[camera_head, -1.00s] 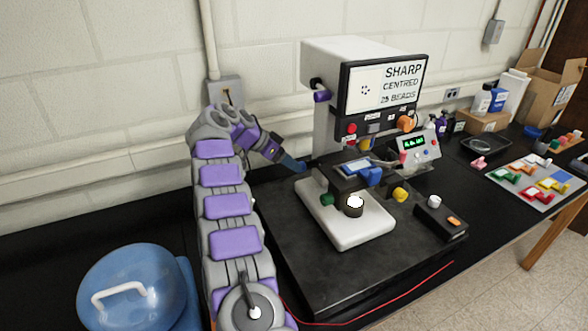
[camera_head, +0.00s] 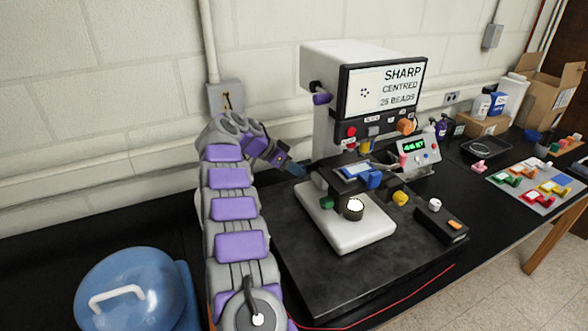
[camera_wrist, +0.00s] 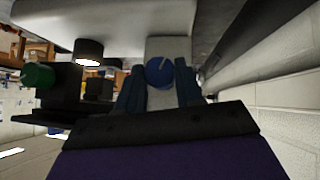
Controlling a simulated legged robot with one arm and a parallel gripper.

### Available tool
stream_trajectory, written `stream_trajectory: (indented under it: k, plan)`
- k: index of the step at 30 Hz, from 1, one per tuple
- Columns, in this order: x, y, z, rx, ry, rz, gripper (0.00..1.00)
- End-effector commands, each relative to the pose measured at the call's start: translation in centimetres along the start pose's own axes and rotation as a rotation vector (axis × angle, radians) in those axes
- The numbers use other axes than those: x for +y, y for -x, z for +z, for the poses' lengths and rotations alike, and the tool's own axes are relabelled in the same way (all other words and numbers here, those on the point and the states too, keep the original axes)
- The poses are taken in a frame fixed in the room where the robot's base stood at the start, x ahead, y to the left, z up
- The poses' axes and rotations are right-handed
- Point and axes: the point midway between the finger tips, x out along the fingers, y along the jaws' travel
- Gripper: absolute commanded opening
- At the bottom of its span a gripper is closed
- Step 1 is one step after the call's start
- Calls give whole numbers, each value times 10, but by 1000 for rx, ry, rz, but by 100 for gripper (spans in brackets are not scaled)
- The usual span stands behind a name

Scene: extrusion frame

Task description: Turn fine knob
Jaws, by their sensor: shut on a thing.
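A blue round knob (camera_wrist: 160,72) with a pale pointer line shows in the wrist view, on the light grey microscope column. My gripper (camera_wrist: 160,88) has its two dark blue fingers on either side of the knob and is shut on it. In the head view my gripper (camera_head: 298,170) reaches the left side of the microscope (camera_head: 322,130), low on its column; the knob itself is hidden there. The microscope's screen (camera_head: 383,85) reads "SHARP CENTRED 25 BEADS". A dark stage with a blue-topped piece (camera_head: 357,171) sits above the white base (camera_head: 343,228).
A purple-tipped knob (camera_head: 320,98) sticks out above my gripper. A control box with a green readout (camera_head: 414,145) stands at right. A blue domed lid (camera_head: 130,290) is at front left.

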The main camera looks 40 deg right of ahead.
Motion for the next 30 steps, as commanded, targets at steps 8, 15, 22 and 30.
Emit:
stream_trajectory:
  k: [8, 15, 22, 30]
  plan:
    - [-1, 1, 0, 2, 1, -2, 6]
    - [-3, 2, -1, 7, 31, 28, 6]
    - [-3, 2, 0, 1, 61, 57, 6]
    - [-4, 2, 1, 1, 63, 56, 6]
